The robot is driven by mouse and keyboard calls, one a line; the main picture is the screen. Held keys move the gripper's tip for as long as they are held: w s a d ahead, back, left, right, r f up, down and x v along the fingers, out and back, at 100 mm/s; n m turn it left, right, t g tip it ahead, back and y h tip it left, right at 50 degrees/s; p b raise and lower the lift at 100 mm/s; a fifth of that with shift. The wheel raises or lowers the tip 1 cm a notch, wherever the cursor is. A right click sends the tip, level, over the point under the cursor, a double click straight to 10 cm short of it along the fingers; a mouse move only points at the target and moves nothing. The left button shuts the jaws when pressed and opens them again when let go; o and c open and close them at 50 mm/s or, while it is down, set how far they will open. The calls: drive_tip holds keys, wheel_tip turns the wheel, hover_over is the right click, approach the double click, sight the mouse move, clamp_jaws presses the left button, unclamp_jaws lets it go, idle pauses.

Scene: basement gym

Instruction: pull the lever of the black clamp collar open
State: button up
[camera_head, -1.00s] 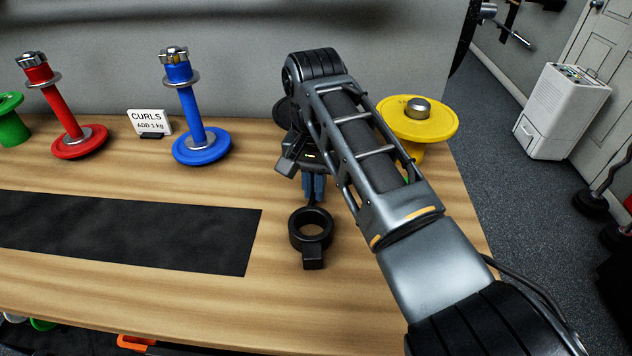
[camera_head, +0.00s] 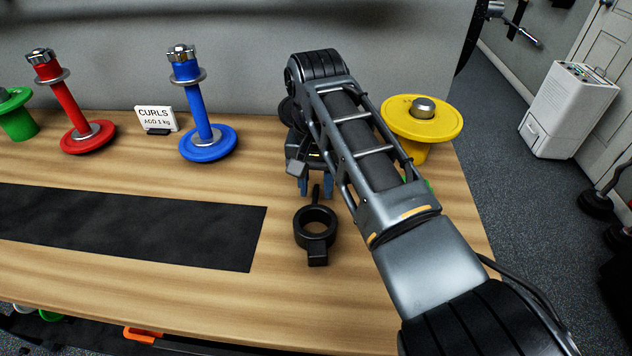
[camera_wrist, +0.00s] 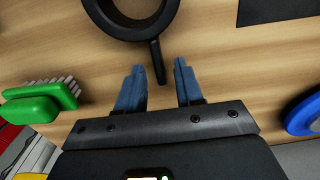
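The black clamp collar (camera_head: 316,237) lies flat on the wooden bench, with a block-like tab towards the front. Its thin black lever (camera_head: 316,194) sticks out on the far side, towards my gripper. In the wrist view the ring (camera_wrist: 112,25) is cut by the top edge, and the lever (camera_wrist: 156,58) points down from it. My gripper (camera_head: 316,187) is beyond the collar, and in the wrist view (camera_wrist: 159,68) its blue fingers are apart. The lever's end lies between the fingertips in that view, with a gap visible on both sides.
A black mat (camera_head: 130,225) lies left of the collar. Blue (camera_head: 208,143) and red (camera_head: 88,137) dumbbell-like stands and a sign (camera_head: 156,118) are behind it. A yellow spool (camera_head: 424,118) stands right of my arm. A green brush (camera_wrist: 42,100) lies near the gripper.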

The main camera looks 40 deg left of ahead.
sight(317, 189)
drive_tip(key=shift+r, duration=0.1)
wheel_tip(317, 189, up, 8)
drive_tip(key=shift+f+b, duration=0.2)
drive_tip(key=shift+b, duration=0.1)
idle(0.6)
